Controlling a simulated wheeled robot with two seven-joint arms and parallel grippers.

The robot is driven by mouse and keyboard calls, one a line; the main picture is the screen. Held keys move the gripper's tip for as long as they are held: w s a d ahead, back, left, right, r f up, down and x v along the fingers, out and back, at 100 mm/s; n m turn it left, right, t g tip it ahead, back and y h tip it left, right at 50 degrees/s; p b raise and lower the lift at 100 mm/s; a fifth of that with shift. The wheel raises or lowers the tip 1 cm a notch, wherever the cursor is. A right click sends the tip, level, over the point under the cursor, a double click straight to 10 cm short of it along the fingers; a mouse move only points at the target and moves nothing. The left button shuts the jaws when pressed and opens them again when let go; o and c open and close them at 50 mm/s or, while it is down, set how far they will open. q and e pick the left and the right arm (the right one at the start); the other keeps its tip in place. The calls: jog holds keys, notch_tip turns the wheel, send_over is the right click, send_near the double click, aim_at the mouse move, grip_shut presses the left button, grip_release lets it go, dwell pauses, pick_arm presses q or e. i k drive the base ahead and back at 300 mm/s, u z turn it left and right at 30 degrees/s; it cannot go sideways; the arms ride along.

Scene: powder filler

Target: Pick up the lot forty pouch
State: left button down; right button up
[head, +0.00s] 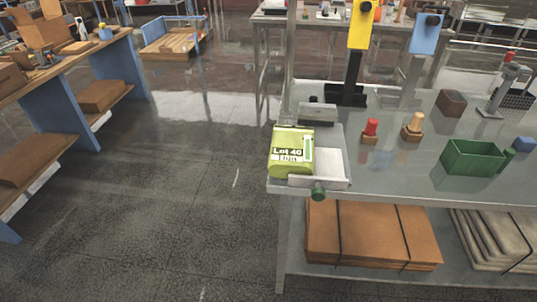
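The lot forty pouch (290,147) is a lime-green bag with a white label reading "Lot 40". It lies near the left front corner of the grey metal table (400,150), at a pale metal tray or holder (330,167) with a green knob (318,191) at its front. Its underside is hidden. Neither of my grippers shows in the head view.
A red-topped piece (371,127), a wooden-topped piece (412,127) and a green bin (472,158) stand to the right on the table. Upright posts rise behind. The floor to the left is clear up to a wooden bench (75,60).

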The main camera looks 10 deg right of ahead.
aim_at(292, 150)
jog(key=u, duration=0.65)
jog(key=i, duration=2.3)
jog(key=z, duration=2.05)
